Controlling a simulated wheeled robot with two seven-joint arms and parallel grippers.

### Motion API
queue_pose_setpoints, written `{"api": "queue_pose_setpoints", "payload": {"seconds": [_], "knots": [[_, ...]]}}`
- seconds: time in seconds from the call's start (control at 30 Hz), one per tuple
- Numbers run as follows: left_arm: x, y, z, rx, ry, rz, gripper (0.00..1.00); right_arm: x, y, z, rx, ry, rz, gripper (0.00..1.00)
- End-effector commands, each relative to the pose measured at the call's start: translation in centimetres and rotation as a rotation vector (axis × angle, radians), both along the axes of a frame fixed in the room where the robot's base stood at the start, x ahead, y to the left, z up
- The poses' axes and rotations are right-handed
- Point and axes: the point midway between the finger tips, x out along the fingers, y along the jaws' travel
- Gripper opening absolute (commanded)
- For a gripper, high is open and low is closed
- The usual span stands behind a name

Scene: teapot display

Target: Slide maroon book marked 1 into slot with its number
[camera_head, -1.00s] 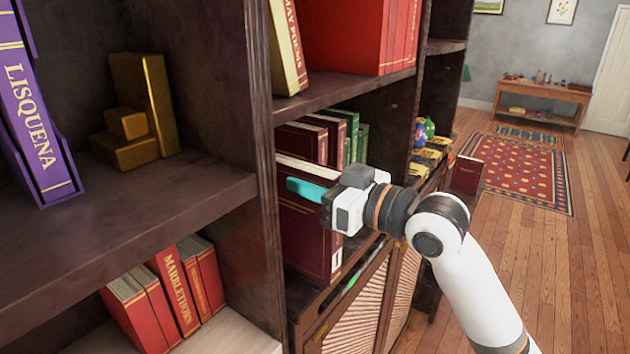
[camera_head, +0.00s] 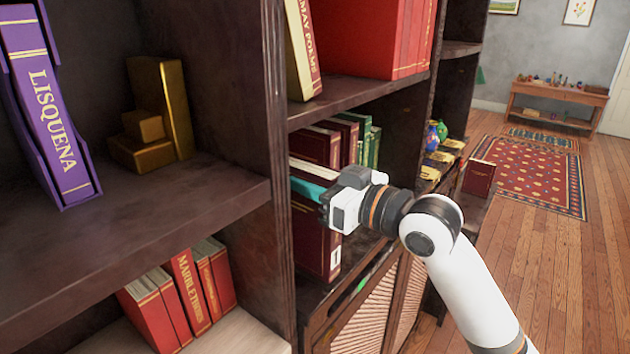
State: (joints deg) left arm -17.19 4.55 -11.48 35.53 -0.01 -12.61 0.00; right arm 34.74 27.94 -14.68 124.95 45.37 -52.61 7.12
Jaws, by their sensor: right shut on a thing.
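The maroon book marked 1 (camera_head: 308,240) stands upright at the left end of the middle shelf of the right-hand bookcase section, close beside the dark divider. A white label with a 1 shows low on its spine. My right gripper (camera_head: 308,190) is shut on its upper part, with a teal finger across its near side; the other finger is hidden. Part of the book is hidden by the divider and my gripper. I cannot make out the slot's number. My left gripper is not in view.
Other maroon and green books (camera_head: 345,140) stand farther back on the same shelf. The dark divider (camera_head: 270,150) is close at the left. Colourful figurines (camera_head: 437,133) and another maroon book (camera_head: 479,178) are to the right. The wooden floor (camera_head: 560,270) is open.

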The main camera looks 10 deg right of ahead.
Motion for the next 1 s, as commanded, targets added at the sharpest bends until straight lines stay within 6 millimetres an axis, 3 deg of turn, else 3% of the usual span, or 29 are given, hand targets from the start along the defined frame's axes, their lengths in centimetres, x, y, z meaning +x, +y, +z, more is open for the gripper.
{"api": "queue_pose_setpoints", "payload": {"seconds": [1.0], "knots": [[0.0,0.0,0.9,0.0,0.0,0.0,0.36,1.8,1.4,0.3,0.003,-0.007,0.0,0.0]]}}
